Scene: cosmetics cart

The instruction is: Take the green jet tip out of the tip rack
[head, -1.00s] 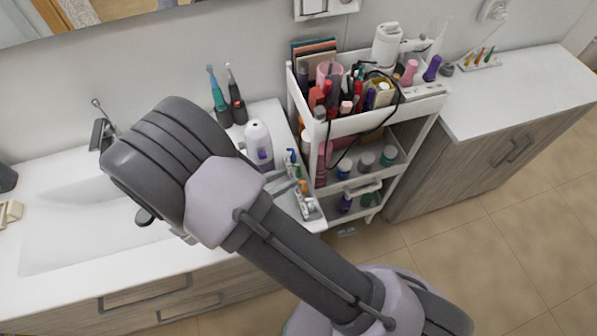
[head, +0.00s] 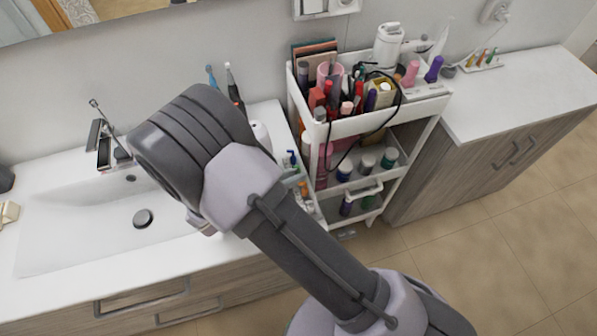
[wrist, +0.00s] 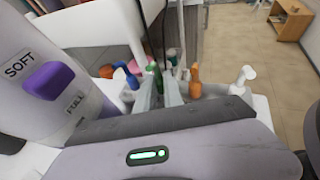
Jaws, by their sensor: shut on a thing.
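In the wrist view, my gripper (wrist: 159,86) points away from the camera with its grey fingers close together. The green jet tip (wrist: 153,72) shows between them, and the fingers are shut on it. A blue tip (wrist: 129,79) stands to its left. An orange tip (wrist: 195,76) and a white tip (wrist: 241,79) stand to its right. I cannot tell whether the green tip is clear of its slot. In the head view, my arm hides my gripper and most of the tip rack; a blue tip (head: 291,158) and an orange tip (head: 303,188) show beside the arm.
A white flosser body (wrist: 40,70) with a purple button stands close on the left in the wrist view. The loaded white cart (head: 350,125) stands right of the sink counter. A black cable (head: 380,125) hangs over its side. The sink (head: 90,215) is empty.

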